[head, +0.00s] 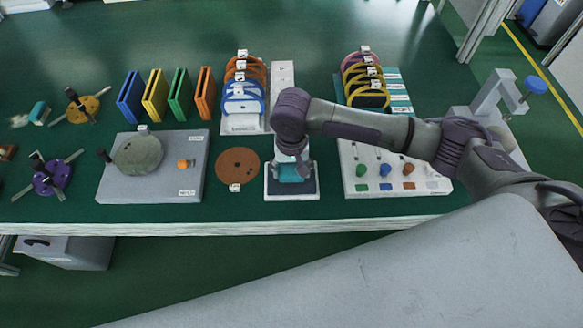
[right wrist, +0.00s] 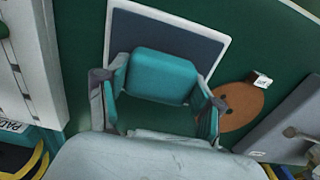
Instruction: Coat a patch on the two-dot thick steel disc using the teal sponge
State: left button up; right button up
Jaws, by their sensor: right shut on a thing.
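The teal sponge (head: 291,174) is held between the fingers of my right gripper (head: 290,168), over a white-rimmed dark pad (head: 291,195) near the table's front edge. In the right wrist view the sponge (right wrist: 163,76) sits between both fingers, with the dark pad (right wrist: 180,35) behind it. I cannot tell whether the sponge touches the pad. A grey-green disc (head: 138,155) lies on a grey plate (head: 120,188) at the left. Tagged discs stand in the racks, but their dots are too small to read, so I cannot tell which is the two-dot one. My left gripper is not in view.
A brown disc (head: 237,165) with a tag lies between plate and pad. Behind stand blue, yellow, green and orange panels (head: 155,95), a rack of orange and blue rings (head: 243,90) and one of yellow rings (head: 365,80). A white board (head: 365,188) with coloured pegs is right.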

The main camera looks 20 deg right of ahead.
aim_at(292, 169)
jog(key=shift+f, duration=0.5)
jog(key=shift+s+f+p, duration=0.1)
jog(key=shift+f+p, duration=0.05)
jog(key=shift+p, duration=0.4)
dwell(2.6)
notch_tip(292, 169, up, 7)
jog(key=p, duration=0.9)
jog(key=shift+r, duration=0.2)
jog(key=shift+f, duration=0.1)
dwell(0.6)
